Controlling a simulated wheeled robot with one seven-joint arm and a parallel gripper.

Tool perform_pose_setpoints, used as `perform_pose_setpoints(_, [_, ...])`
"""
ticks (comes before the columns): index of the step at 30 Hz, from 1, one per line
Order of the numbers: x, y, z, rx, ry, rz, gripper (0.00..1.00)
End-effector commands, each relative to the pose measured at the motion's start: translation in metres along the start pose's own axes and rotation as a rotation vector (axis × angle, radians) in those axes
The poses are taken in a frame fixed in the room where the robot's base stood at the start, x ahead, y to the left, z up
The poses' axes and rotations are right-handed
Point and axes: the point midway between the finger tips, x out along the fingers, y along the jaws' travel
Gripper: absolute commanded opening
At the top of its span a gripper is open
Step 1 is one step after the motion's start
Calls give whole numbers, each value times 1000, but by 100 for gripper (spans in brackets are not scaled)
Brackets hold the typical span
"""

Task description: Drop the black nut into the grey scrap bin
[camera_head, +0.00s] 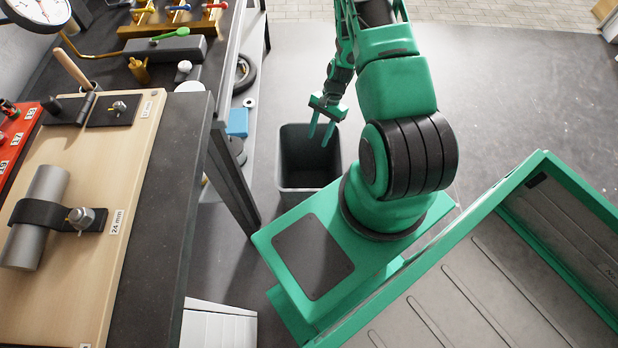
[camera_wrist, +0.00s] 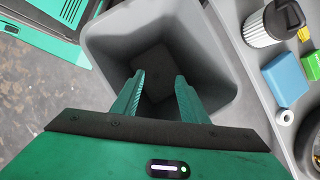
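The grey scrap bin (camera_head: 297,178) stands on the floor beside the workbench, below my gripper (camera_head: 320,130). In the wrist view the bin (camera_wrist: 205,40) opens under my gripper (camera_wrist: 159,76), with its dark bottom showing between the fingers. The two green fingers are spread apart with nothing between them. The fingertips are over the bin's opening; their exact height against the rim is hard to tell. I cannot make out the black nut in either view; the bin's bottom is too dark to tell what lies there.
The workbench (camera_head: 180,170) is on the left, with a wooden board (camera_head: 110,175) on top. Its lower shelf, close to the bin, holds a blue block (camera_wrist: 285,75), a green block (camera_wrist: 313,66) and a white ribbed cylinder (camera_wrist: 265,27). Grey floor is open behind my arm.

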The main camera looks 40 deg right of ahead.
Motion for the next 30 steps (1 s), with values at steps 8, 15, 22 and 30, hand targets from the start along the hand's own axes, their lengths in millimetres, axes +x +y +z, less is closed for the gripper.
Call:
perform_pose_setpoints(8, [-42, 0, 0, 1, 1, -1, 40])
perform_pose_setpoints(15, [-52, 1, 0, 1, 0, 1, 40])
perform_pose_setpoints(22, [-51, 1, 0, 1, 0, 1, 40])
perform_pose_setpoints(30, [-56, 0, 0, -6, 4, 2, 40])
